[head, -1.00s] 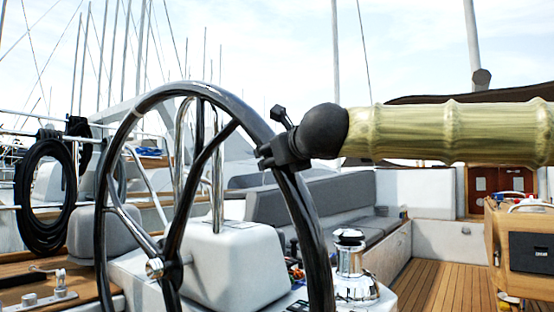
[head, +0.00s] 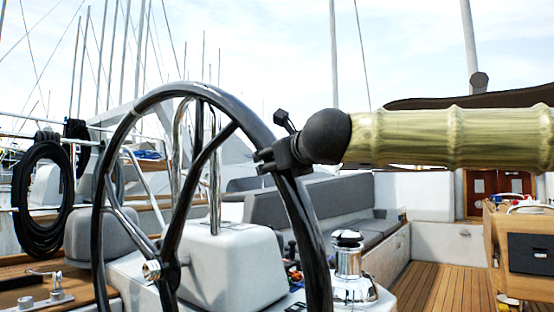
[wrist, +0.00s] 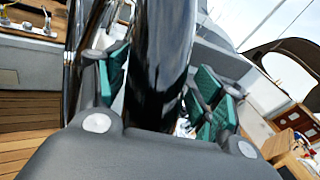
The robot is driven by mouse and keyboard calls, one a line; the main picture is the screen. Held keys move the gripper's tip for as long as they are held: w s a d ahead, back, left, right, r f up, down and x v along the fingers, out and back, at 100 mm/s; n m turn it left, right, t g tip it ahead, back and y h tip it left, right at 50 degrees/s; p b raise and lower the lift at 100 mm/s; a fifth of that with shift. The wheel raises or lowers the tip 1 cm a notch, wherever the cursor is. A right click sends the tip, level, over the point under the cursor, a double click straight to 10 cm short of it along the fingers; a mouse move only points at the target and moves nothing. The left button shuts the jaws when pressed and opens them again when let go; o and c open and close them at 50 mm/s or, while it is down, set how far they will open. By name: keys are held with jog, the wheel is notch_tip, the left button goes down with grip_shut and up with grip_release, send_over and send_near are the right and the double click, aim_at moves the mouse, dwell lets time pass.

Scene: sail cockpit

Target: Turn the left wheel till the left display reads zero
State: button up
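The left wheel (head: 262,118) is a large black steering wheel with a metal hub (head: 151,270), standing at the left of the head view. My gripper (head: 270,161) is at the upper right of its rim. In the wrist view the dark rim (wrist: 158,65) runs between the two green-padded fingers of my gripper (wrist: 163,92). The left display is not discernible, so no reading can be seen.
A white pedestal (head: 235,270) stands behind the wheel, with a chrome winch (head: 348,262) to its right. Grey cushioned seats (head: 320,205) lie beyond. A wooden cabinet (head: 525,250) is at the right. The teak floor (head: 440,290) between is clear. Black coiled rope (head: 40,200) hangs at the left.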

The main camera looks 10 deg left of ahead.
jog(key=shift+s+a, duration=0.1)
jog(key=v, duration=1.2)
dwell(0.4)
